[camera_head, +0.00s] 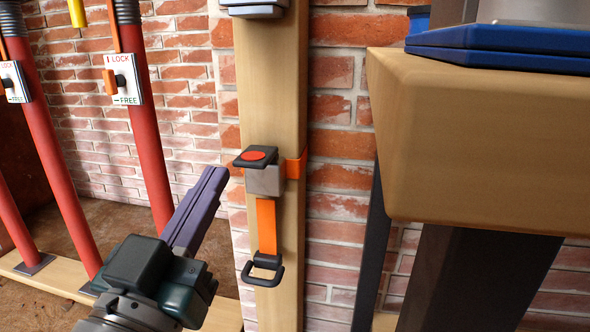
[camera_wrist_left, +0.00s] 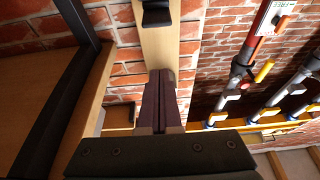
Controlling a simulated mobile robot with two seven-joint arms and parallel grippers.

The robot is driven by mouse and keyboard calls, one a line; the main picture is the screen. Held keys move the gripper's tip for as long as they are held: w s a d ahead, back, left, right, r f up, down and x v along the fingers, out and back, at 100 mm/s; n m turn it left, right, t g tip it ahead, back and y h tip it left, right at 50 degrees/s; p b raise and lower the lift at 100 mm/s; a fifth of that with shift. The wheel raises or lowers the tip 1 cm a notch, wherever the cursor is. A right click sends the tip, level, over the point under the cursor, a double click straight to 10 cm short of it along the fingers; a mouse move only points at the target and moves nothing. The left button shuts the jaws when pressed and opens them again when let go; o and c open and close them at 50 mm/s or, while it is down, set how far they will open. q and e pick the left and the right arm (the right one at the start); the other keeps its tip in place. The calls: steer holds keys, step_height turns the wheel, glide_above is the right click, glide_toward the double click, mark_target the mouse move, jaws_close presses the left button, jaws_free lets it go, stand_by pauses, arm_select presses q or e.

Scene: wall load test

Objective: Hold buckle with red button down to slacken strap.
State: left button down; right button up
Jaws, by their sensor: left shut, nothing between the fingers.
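The buckle (camera_head: 265,180) is a grey block with a black top plate that bears a red button (camera_head: 255,155). It sits on a wooden post. An orange strap (camera_head: 266,216) hangs from it to a black ring-shaped handle (camera_head: 264,267). My left gripper (camera_head: 214,174) is shut and empty, its tips just left of the buckle and a little below the button, with a gap in the picture. In the left wrist view the shut fingers (camera_wrist_left: 163,82) overlap the post and hide most of a grey part behind their tips. My right gripper is not in view.
A wooden bench (camera_head: 480,150) with a blue-based object (camera_head: 500,45) juts out at the right. Red poles (camera_head: 150,150) with lock/free switches (camera_head: 122,80) stand at the left. A brick wall (camera_head: 335,110) lies behind the post (camera_head: 262,80). Another grey fitting (camera_head: 255,8) is higher up the post.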

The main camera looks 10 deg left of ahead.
mark_target(244, 161)
arm_select(q)
steer(key=shift+s, duration=0.2)
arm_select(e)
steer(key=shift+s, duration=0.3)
arm_select(q)
steer(key=shift+w, duration=0.1)
steer(key=w+b, duration=0.2)
steer(key=w, duration=0.1)
steer(key=w+b, duration=0.2)
steer(key=w, duration=0.1)
steer(key=w+b, duration=0.1)
steer(key=w, duration=0.2)
steer(key=shift+w+d+f+b, duration=0.1)
steer(key=shift+d+f+b, duration=0.1)
steer(key=shift+f+b, duration=0.2)
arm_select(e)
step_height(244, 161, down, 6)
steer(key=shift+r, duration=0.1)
arm_select(q)
steer(key=shift+w, duration=0.1)
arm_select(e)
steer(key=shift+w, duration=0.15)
